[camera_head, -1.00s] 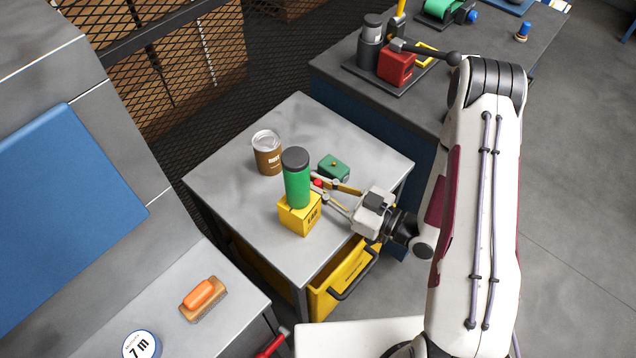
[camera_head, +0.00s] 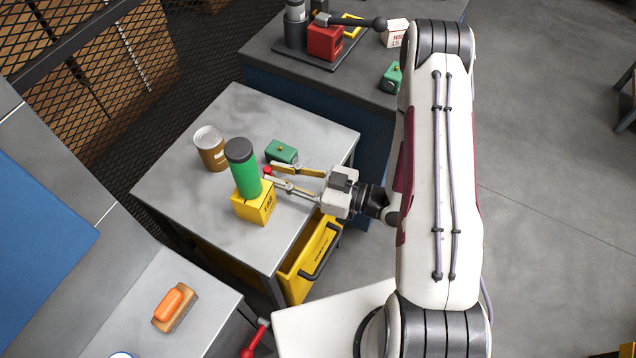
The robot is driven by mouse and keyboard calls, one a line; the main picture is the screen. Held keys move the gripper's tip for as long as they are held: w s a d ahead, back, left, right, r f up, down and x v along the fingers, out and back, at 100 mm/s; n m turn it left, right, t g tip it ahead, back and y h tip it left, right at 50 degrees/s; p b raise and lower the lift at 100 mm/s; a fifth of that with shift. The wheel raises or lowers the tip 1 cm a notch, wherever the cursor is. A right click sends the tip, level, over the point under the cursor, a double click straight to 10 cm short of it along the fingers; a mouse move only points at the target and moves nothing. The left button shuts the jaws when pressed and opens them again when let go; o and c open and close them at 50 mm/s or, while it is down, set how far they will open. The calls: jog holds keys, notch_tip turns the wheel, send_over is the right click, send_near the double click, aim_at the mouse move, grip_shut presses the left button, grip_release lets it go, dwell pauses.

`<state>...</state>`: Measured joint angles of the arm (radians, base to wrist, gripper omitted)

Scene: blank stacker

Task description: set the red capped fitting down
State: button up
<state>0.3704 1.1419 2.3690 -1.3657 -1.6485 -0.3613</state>
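A small red cap, which looks like the red capped fitting (camera_head: 267,171), shows between the fingertips of my gripper (camera_head: 269,173). The gripper reaches in from the right, low over the grey table (camera_head: 215,117), and its fingers look shut on the fitting. The fitting's lower part is hidden behind the near finger and the green cylinder, so I cannot tell whether it touches the tabletop.
Left of the fingertips, a dark-lidded green cylinder (camera_head: 243,170) stands on a yellow box (camera_head: 254,203). A green block (camera_head: 281,152) sits just behind the fingers. A brown can (camera_head: 211,150) stands further left. The table's back and front-left are clear.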

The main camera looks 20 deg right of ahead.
jog(key=shift+v, duration=4.6)
